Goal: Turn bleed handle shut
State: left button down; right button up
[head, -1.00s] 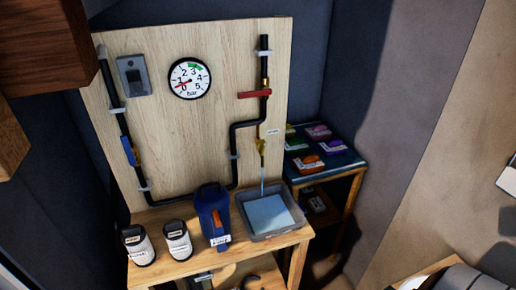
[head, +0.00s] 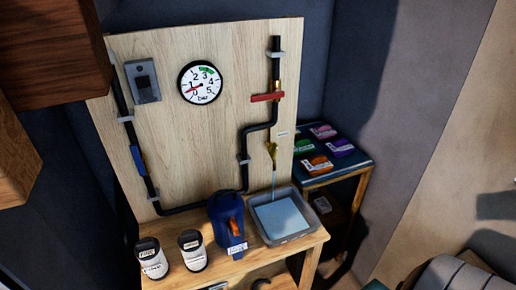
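A brass bleed tap with a yellow handle (head: 271,152) sits low on the right-hand pipe of the wooden board (head: 190,125). The handle appears roughly in line with the tap; its exact angle is hard to tell. A thin stream of water (head: 274,181) runs from it into a grey tray (head: 258,234) holding water. Above it, a red handle (head: 267,97) lies across the black pipe. A blue handle (head: 138,159) lies along the left-hand pipe. The round gauge (head: 200,83) has its red needle near the low end. Neither of my grippers is in view.
A side table (head: 344,163) with several coloured packs is at right. Wooden cabinets (head: 52,45) block the upper left.

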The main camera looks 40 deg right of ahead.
aim_at(273, 148)
jog(key=i+j+z, duration=0.15)
jog(key=z, duration=0.2)
jog(key=i+j+z, duration=0.15)
jog(key=j+z, duration=0.2)
jog(key=i+j+z, duration=0.1)
jog(key=j+z, duration=0.25)
jog(key=l, duration=0.1)
